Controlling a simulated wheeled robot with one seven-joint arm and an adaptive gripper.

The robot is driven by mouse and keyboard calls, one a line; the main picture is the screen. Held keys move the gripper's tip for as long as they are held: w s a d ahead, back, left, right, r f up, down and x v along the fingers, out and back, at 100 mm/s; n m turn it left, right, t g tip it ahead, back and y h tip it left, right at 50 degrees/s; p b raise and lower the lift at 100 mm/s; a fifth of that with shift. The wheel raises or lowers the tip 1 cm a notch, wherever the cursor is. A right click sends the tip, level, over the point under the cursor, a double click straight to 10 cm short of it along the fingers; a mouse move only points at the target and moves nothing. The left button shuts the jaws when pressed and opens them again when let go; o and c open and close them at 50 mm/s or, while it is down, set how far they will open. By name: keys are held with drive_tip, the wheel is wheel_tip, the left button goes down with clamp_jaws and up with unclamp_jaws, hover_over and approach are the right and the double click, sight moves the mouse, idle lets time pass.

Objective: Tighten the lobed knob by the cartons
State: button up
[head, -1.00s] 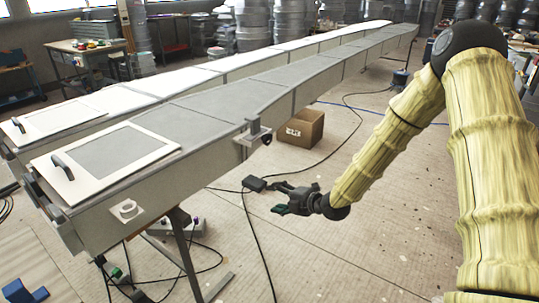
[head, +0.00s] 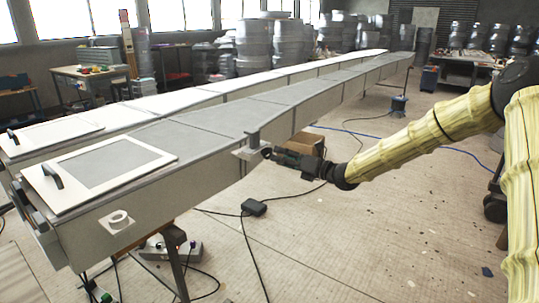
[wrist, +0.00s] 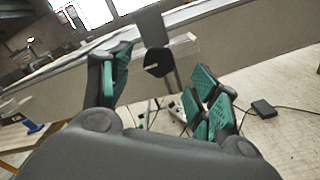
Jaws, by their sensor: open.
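The dark knob (wrist: 157,62) sits on a pale bracket (wrist: 185,43) at the side of the long mould, with a grey upright plate above it. In the wrist view it shows between my open fingers, with no clear contact on either side. In the head view my gripper (head: 273,155) is at the bracket (head: 250,151), and its fingers largely hide the knob. My gripper (wrist: 163,65) has green pads and holds nothing. A brown carton (head: 307,143) stands on the floor behind my gripper, partly hidden by it.
A black box (head: 254,207) and cables lie on the floor. The floor at right is mostly clear.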

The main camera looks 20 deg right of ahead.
sight(270, 153)
drive_tip(key=shift+x, duration=3.05)
drive_tip(key=shift+c, duration=0.2)
drive_tip(key=c, duration=1)
